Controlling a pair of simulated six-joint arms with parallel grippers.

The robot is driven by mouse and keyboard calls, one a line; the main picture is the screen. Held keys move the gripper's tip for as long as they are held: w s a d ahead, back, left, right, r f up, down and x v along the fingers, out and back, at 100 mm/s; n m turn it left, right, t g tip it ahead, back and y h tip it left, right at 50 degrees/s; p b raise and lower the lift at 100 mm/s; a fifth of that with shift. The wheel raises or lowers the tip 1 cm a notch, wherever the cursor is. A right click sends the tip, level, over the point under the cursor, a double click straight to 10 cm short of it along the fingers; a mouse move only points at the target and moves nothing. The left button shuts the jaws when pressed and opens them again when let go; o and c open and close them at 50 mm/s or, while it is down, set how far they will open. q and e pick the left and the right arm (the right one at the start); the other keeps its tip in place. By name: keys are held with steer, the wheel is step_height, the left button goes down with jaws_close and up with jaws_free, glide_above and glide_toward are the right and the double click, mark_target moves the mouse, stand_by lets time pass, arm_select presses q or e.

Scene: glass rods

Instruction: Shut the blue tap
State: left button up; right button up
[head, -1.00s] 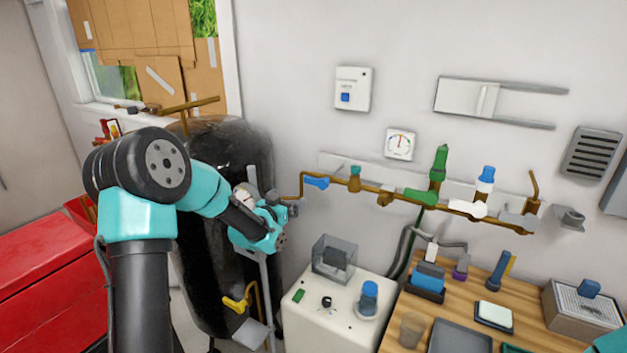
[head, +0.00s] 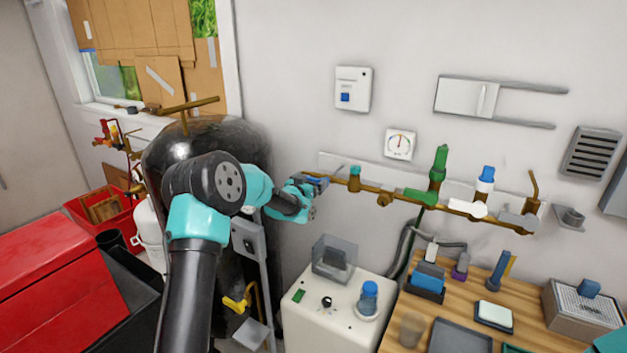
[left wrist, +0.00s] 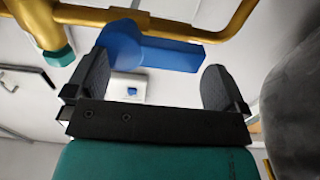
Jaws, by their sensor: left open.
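The blue tap (head: 319,182) is a blue lever handle at the left end of the brass pipe (head: 345,182) on the wall. In the head view my left gripper (head: 316,184) covers most of it. In the left wrist view the blue tap (left wrist: 160,54) shows its round hub and flat lever, lying sideways along the pipe. My left gripper (left wrist: 158,85) is open there, with a dark finger at each side of the handle. I cannot tell whether either finger touches it. Only a bit of teal from my right arm shows at the lower right corner of the head view.
A green tap (head: 420,196) and a white tap (head: 467,209) sit further right on the pipe. A gauge (head: 400,144) hangs above. A black tank (head: 225,140) stands close behind my left arm. A white cabinet (head: 325,315) and wooden bench (head: 455,295) stand below.

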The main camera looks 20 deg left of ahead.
arm_select(q)
steer(key=shift+w+d, duration=0.1)
steer(key=shift+w, duration=1.05)
steer(key=shift+c, duration=0.2)
steer(key=c, duration=1.1)
steer(key=shift+c, duration=0.2)
